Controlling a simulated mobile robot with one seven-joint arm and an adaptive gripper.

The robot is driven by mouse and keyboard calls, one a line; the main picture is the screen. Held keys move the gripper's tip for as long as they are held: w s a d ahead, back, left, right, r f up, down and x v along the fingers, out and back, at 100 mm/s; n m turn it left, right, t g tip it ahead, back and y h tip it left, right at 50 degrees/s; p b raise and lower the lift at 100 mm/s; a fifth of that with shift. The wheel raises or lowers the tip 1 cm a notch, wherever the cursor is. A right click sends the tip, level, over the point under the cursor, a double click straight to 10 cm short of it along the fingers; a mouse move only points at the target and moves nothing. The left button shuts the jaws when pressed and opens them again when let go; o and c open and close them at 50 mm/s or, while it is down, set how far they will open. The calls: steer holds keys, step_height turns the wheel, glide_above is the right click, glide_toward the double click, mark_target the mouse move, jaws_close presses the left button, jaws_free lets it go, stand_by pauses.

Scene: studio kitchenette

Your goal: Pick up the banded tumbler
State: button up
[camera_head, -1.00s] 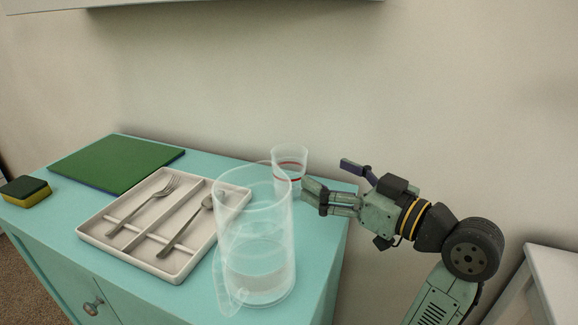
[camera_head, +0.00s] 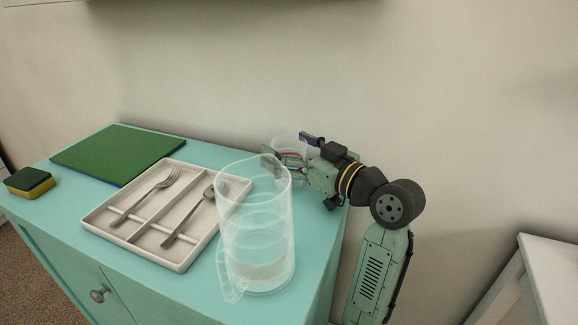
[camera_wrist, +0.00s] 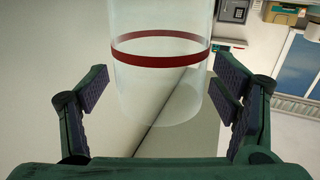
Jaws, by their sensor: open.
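The banded tumbler (camera_head: 289,145) is a clear glass with a red band. It stands at the back right of the teal cabinet, partly hidden by my gripper and the pitcher. In the wrist view the tumbler (camera_wrist: 160,80) is between and just beyond the fingers, its red band clear to see. My gripper (camera_head: 287,150) is open, with one finger on each side of the tumbler in the head view. The open gripper (camera_wrist: 160,97) also shows in the wrist view, with a gap between each finger pad and the glass.
A tall clear pitcher (camera_head: 255,215) stands just in front of the tumbler. A cutlery tray (camera_head: 128,216) with fork (camera_head: 150,200) and other cutlery lies left of it. A green board (camera_head: 115,153) and a sponge (camera_head: 28,183) are farther left. The wall is close behind.

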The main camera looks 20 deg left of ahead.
steer(key=shift+c, duration=0.3)
steer(key=c, duration=1.3)
steer(key=shift+r, duration=0.1)
